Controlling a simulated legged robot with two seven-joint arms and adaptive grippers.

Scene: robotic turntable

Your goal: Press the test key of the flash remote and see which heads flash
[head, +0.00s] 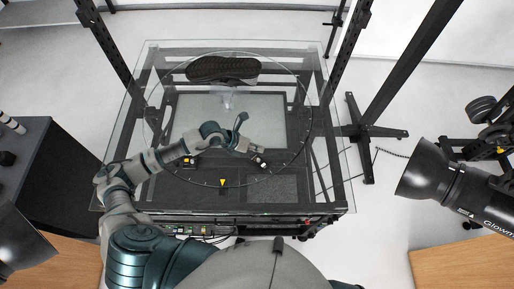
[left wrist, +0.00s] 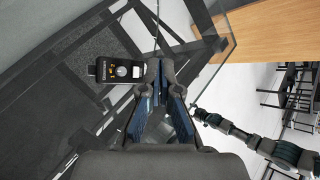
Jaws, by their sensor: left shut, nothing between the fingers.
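The flash remote (left wrist: 122,70) is a small black box with a screen, a round dial and an orange mark. In the left wrist view it lies just left of my left fingertips, and I cannot tell whether they touch it. A small dark box in the head view (head: 259,162), at the end of my left gripper (head: 251,154), appears to be this remote. My left gripper (left wrist: 161,66) is shut and empty, its fingertips together. One black flash head (head: 428,172) stands at the right; another (head: 22,245) is at the left edge. Neither shows a visible flash.
A dark shoe (head: 222,69) is at the back of the glass-topped turntable (head: 335,145). Another small dark box with a yellow mark (head: 174,159) lies left of my left gripper. Dark uprights flank the table. A dark cabinet (head: 40,165) stands at the left.

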